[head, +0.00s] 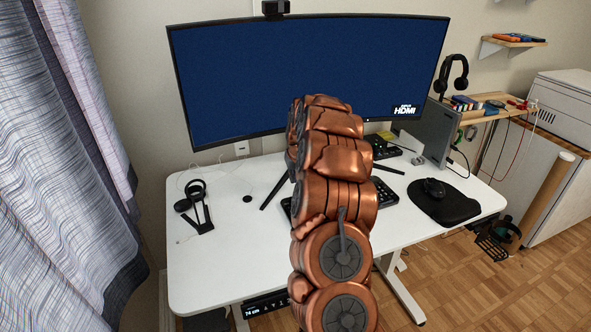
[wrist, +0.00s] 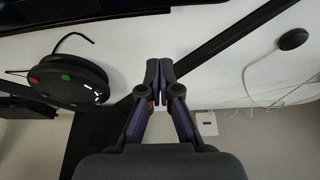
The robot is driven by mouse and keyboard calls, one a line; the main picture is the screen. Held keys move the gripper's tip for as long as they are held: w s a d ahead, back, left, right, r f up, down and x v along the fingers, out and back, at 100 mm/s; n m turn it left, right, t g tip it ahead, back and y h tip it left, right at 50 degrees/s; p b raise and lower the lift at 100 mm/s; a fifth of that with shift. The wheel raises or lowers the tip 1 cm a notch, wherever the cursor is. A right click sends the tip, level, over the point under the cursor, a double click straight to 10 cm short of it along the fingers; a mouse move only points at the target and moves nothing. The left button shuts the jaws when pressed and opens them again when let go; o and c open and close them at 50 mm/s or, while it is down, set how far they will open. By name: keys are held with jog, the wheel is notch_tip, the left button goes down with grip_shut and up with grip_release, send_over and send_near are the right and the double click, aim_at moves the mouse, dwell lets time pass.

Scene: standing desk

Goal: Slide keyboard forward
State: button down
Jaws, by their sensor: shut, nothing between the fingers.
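The black keyboard (head: 386,193) lies on the white desk in the head view, mostly hidden behind my copper-coloured arm. Its right end shows right of the arm, and a small piece shows at the left. My gripper is hidden behind the arm in the head view. In the wrist view my gripper (wrist: 160,76) is shut and empty, its two fingertips together over the white desk near the dark monitor stand. I cannot make out the keyboard in the wrist view, nor tell whether the gripper touches anything.
A wide curved monitor (head: 270,85) stands at the back of the desk (head: 235,265). A mouse (head: 434,187) lies on a black pad at the right. A black headset-like stand (head: 197,205) is at the left. A round black device with coloured buttons (wrist: 70,80) is beside the gripper.

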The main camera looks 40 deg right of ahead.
aim_at(292, 187)
jog(key=x, duration=0.3)
jog(key=shift+f, duration=0.1)
jog(key=shift+s+a+r+p, duration=0.1)
jog(key=shift+s+a+p, duration=0.15)
jog(key=shift+s, duration=0.4)
jog(key=shift+s+a+r+p, duration=0.1)
jog(key=shift+s+a+p, duration=0.15)
jog(key=shift+s, duration=0.4)
jog(key=shift+s+a+f, duration=0.15)
jog(key=shift+s+a, duration=0.1)
jog(key=shift+s, duration=0.3)
